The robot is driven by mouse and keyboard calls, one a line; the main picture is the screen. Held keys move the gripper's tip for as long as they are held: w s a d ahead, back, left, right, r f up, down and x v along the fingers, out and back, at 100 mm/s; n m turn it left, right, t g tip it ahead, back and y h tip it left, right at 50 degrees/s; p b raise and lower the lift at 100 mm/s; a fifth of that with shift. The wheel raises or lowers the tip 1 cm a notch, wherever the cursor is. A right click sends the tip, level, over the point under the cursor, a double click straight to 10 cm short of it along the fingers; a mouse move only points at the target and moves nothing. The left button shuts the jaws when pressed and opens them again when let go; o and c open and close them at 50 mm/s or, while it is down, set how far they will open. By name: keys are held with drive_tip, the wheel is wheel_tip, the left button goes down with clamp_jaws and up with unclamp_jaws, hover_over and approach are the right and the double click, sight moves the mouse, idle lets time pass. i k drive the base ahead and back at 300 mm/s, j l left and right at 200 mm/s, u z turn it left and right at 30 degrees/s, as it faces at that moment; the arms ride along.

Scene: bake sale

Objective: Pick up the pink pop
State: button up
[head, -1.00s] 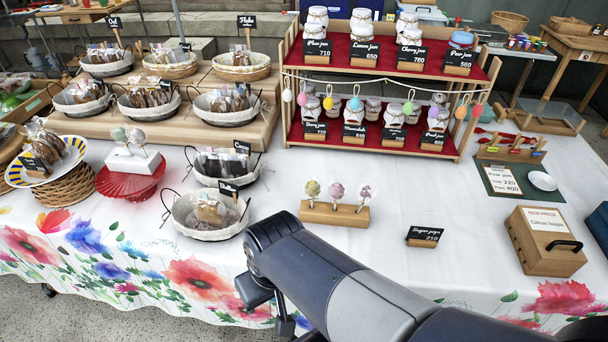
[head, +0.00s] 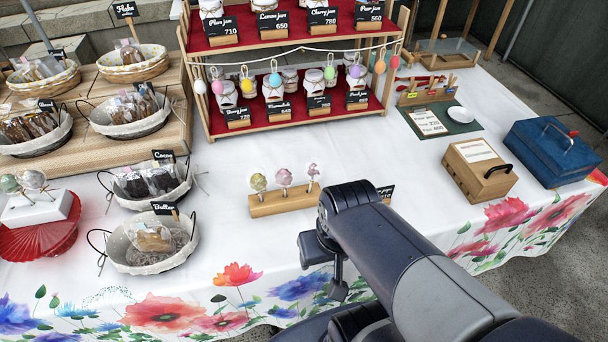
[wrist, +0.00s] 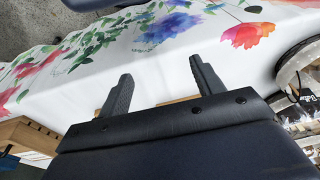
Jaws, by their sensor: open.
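The pink pop (head: 284,177) stands upright in the middle of a wooden block stand (head: 282,204), with a yellowish-green pop (head: 258,183) to its left and a pale pink and white pop (head: 313,173) to its right. My gripper (head: 337,285) hangs at the end of my arm, on the near side of the stand and to its right, apart from the pops. In the wrist view its two fingers (wrist: 164,80) are spread with nothing between them. A strip of wood shows behind the gripper body there; the pops are hidden in that view.
A jam rack (head: 300,125) with hanging eggs stands behind the pops. A basket (head: 150,250) lies to the left. A wooden box (head: 480,170) and a blue box (head: 553,152) stand right. My arm partly covers a small black sign (head: 386,192).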

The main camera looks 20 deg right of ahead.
sight(284, 175)
drive_tip(key=i+l+u, duration=0.1)
drive_tip(key=l+u, duration=0.25)
drive_tip(key=u, duration=0.15)
drive_tip(key=l+u, duration=0.35)
drive_tip(key=u, duration=0.15)
drive_tip(key=l+u, duration=0.5)
drive_tip(key=k+j, duration=0.05)
drive_tip(key=j, duration=0.05)
